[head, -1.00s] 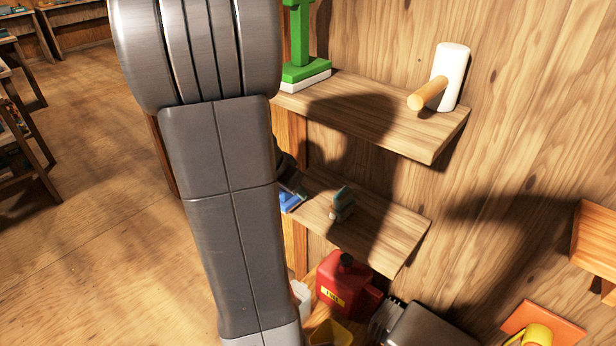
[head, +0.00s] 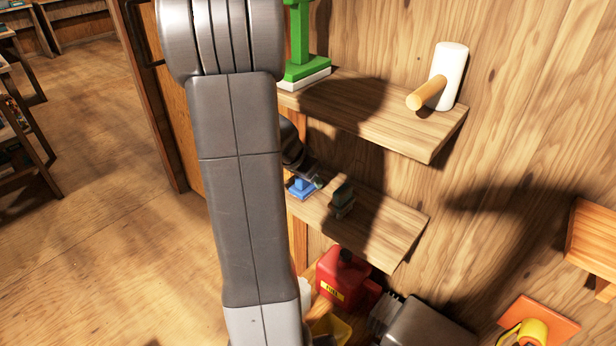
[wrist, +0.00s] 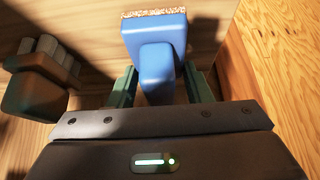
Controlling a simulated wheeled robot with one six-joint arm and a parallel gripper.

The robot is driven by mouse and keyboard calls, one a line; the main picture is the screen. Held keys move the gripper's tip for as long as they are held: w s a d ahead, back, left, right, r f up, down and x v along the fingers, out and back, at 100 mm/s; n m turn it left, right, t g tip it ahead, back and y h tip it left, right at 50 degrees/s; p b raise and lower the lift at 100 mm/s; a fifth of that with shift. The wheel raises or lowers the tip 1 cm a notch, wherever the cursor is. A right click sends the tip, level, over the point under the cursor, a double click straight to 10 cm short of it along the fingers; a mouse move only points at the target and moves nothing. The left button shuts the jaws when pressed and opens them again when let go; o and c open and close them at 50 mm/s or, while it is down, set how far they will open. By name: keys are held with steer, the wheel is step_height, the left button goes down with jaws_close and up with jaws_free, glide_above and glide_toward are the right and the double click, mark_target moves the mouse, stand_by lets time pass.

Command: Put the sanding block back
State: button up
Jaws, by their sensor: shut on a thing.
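The sanding block (wrist: 155,35) is blue with a raised grip and a speckled gritty face, seen at the top middle of the wrist view. My gripper (wrist: 158,88) is shut on its grip, one greenish finger on each side. In the head view the blue block (head: 299,187) is at the left end of the lower shelf (head: 385,233), partly hidden by my arm and gripper (head: 308,178). I cannot tell whether it touches the shelf.
The upper shelf (head: 400,122) overhangs, holding a white-headed mallet (head: 447,78) and a green stand (head: 300,55). A red fuel can (head: 341,277) is below. The shelf's right part is clear.

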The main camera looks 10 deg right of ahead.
steer(key=o, duration=1)
steer(key=shift+c, duration=0.2)
steer(key=shift+a+r+p, duration=0.15)
steer(key=shift+r+p, duration=0.2)
steer(key=shift+r, duration=0.15)
steer(key=v, duration=1.1)
steer(key=shift+s, duration=0.2)
